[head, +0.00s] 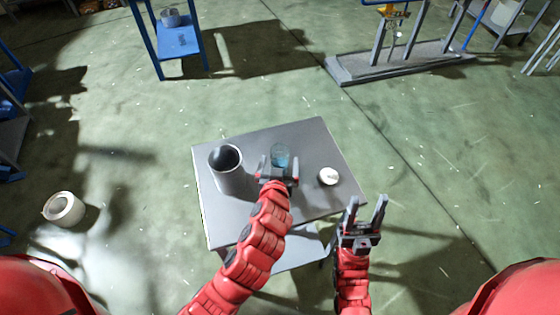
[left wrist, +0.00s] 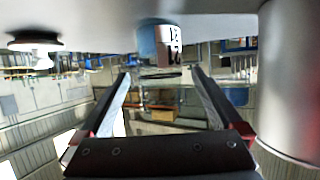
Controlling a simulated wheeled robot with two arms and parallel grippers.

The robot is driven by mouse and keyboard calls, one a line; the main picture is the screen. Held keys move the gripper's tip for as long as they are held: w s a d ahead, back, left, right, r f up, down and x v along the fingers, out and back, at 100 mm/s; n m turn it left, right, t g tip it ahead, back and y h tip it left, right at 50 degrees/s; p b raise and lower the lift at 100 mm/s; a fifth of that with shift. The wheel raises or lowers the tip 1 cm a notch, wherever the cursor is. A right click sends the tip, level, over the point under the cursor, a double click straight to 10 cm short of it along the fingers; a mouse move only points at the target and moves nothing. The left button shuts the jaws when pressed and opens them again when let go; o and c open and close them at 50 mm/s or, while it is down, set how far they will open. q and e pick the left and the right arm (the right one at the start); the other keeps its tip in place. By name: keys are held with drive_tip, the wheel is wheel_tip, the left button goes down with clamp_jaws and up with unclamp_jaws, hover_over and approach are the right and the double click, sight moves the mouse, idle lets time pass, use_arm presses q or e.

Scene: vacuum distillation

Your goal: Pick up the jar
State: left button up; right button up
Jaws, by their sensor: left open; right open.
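A small bluish, see-through jar (head: 281,154) stands on the grey table, just beyond my left gripper (head: 278,166). In the left wrist view, where the tabletop is at the top, the jar (left wrist: 160,42) shows a white label with dark characters. There it is roughly centred between the two fingers (left wrist: 161,76) but past their tips. My left gripper is open and empty, and its hand hides the jar's near lower part in the head view. My right gripper (head: 367,208) is open and empty, off the table's near right corner.
On the table (head: 312,203), a tall grey cylinder (head: 232,176) stands left of the jar, and a small white round object (head: 328,176) sits to its right. A white roll-shaped object (head: 63,209) lies on the floor. A blue stand (head: 178,41) is farther back.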

sight(280, 154)
use_arm(q)
drive_tip(key=p+x, duration=0.2)
drive_tip(key=x, duration=0.2)
drive_tip(key=shift+w+f, duration=0.1)
drive_tip(key=shift+w, duration=0.3)
drive_tip(key=shift+w+f, duration=0.25)
drive_tip(key=shift+w, duration=0.05)
drive_tip(key=c, duration=1.6)
drive_tip(key=shift+r, duration=0.2)
